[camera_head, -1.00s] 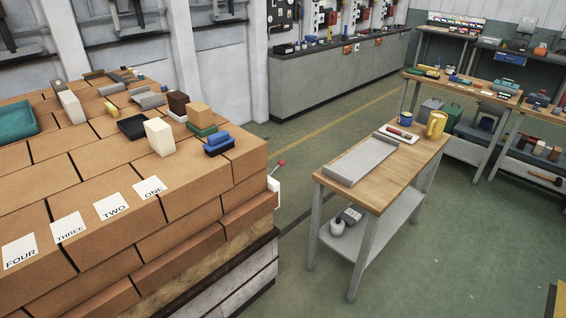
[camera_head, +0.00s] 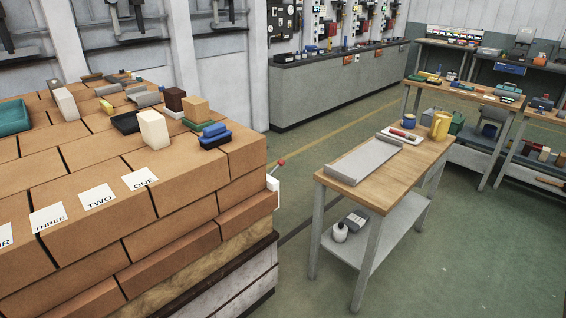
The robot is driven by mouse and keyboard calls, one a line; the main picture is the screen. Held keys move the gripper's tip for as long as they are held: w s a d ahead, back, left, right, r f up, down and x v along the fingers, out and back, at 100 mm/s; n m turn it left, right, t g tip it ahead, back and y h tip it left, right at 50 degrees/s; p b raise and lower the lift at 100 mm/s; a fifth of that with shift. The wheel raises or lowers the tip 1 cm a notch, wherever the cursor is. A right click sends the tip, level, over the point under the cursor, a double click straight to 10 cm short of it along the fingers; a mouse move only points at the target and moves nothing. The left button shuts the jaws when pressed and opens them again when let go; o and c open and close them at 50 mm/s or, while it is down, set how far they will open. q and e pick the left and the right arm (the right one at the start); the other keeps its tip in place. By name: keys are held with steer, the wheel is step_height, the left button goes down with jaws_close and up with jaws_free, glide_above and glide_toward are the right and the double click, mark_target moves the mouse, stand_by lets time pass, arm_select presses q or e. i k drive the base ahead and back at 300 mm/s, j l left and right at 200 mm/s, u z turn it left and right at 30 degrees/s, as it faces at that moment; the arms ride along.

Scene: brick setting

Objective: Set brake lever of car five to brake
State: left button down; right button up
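A brick-loaded car (camera_head: 190,235) fills the left side, with large brown bricks stacked on a pale base. A small lever with a red knob (camera_head: 281,162) sticks out by a white plate (camera_head: 273,191) at the stack's right end. I cannot tell which car this lever belongs to or how it is set. White cards reading ONE (camera_head: 139,178), TWO (camera_head: 98,197) and THREE (camera_head: 48,218) lie on the stack's top. A fourth card (camera_head: 5,235) is cut off at the left edge. No label for car five shows. Neither gripper is in view.
A wooden-topped side table (camera_head: 400,178) with a grey tray (camera_head: 364,160) and a yellow mug (camera_head: 440,125) stands right of the stack. Green floor (camera_head: 470,250) is open around it. A grey counter (camera_head: 335,85) and more workbenches line the back.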

mark_target(281, 163)
steer(key=i+l, duration=0.25)
steer(key=l, duration=0.15)
steer(key=i+l, duration=0.25)
steer(key=l, duration=0.15)
steer(key=i+l, duration=0.25)
steer(key=l, duration=0.2)
steer(key=i+l+u, duration=0.1)
steer(key=i+l, duration=0.45)
steer(key=l, duration=0.25)
steer(key=i+l, duration=0.2)
steer(key=l, duration=0.25)
steer(key=i+l, duration=0.25)
steer(key=l, duration=0.2)
steer(key=i+l, duration=0.25)
steer(key=l, duration=0.15)
steer(key=u, duration=0.05)
